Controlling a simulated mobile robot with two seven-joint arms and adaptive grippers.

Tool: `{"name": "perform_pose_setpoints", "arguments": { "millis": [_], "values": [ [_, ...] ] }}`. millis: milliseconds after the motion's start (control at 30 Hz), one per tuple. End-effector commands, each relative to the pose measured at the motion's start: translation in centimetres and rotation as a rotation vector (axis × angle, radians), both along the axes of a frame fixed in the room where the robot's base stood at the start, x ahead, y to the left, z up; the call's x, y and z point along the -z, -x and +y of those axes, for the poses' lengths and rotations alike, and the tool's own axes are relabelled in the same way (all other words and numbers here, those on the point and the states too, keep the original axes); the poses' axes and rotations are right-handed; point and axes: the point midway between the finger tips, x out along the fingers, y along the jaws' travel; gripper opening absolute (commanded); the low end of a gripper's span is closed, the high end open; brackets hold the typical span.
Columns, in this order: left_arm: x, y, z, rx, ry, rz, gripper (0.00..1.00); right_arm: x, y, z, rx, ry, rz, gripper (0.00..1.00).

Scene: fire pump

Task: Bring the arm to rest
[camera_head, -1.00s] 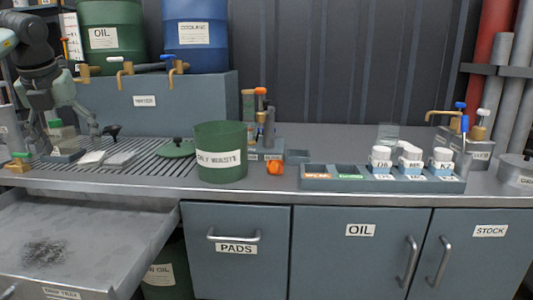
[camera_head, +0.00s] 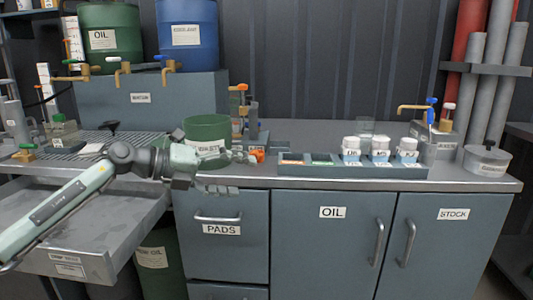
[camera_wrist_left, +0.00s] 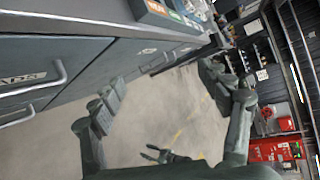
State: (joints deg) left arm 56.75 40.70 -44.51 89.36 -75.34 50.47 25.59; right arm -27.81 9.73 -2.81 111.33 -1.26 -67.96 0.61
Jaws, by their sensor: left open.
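My left arm reaches in from the left in the head view. My left gripper (camera_head: 236,172) is open and empty in front of the bench edge, near the green waste bin (camera_head: 206,130) and partly covering it. In the left wrist view the two fingers of my left gripper (camera_wrist_left: 165,92) stand wide apart, with bare floor between them. A small dark claw-like shape (camera_wrist_left: 168,155) shows low in that view; it may be my right gripper, but I cannot tell its state.
An orange object (camera_head: 257,155) lies close beside the left gripper. A tray (camera_head: 350,172) with several white jars is to the right on the bench. The open drip tray drawer (camera_head: 115,225) juts out under the left arm. The PADS drawer (camera_head: 222,240) is shut below the gripper.

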Motion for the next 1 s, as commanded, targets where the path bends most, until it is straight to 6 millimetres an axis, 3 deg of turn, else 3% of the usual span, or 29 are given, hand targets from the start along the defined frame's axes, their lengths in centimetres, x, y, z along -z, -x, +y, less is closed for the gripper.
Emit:
{"name": "perform_pose_setpoints", "arguments": {
  "millis": [33,67,167,267,367,467,667,800,1000],
  "values": [
    [0.3,0.5,-2.1,-0.023,0.178,0.025,0.77,0.1,0.2,0.0,0.000,0.000,0.003,0.40],
    [-0.1,0.5,-2.8,-0.051,0.282,0.035,0.77,0.1,0.2,0.0,0.000,0.000,0.005,0.40],
    [-0.2,-0.2,-2.4,-0.207,0.607,0.104,0.77,0.2,0.4,0.0,0.000,0.000,0.008,0.40],
    [2.5,-1.5,1.2,-0.448,0.881,0.214,0.77,0.2,0.5,0.0,0.000,0.001,0.010,0.40],
    [8.2,-1.9,6.3,-0.736,1.075,0.350,0.77,0.2,0.5,-0.1,0.002,0.001,0.011,0.40],
    [14.5,-0.8,10.4,-0.985,1.172,0.475,0.77,0.2,0.5,-0.1,0.002,0.002,0.011,0.40],
    [27.3,5.2,16.5,-1.430,1.225,0.722,0.77,0.2,0.5,-0.3,0.002,0.005,0.010,0.40],
    [35.4,11.8,19.0,-1.711,1.189,0.900,0.77,0.2,0.5,-0.4,0.002,0.006,0.010,0.40],
    [44.4,23.5,20.7,-2.068,1.054,1.157,0.77,0.2,0.5,-0.5,0.002,0.007,0.010,0.40]
  ]
}}
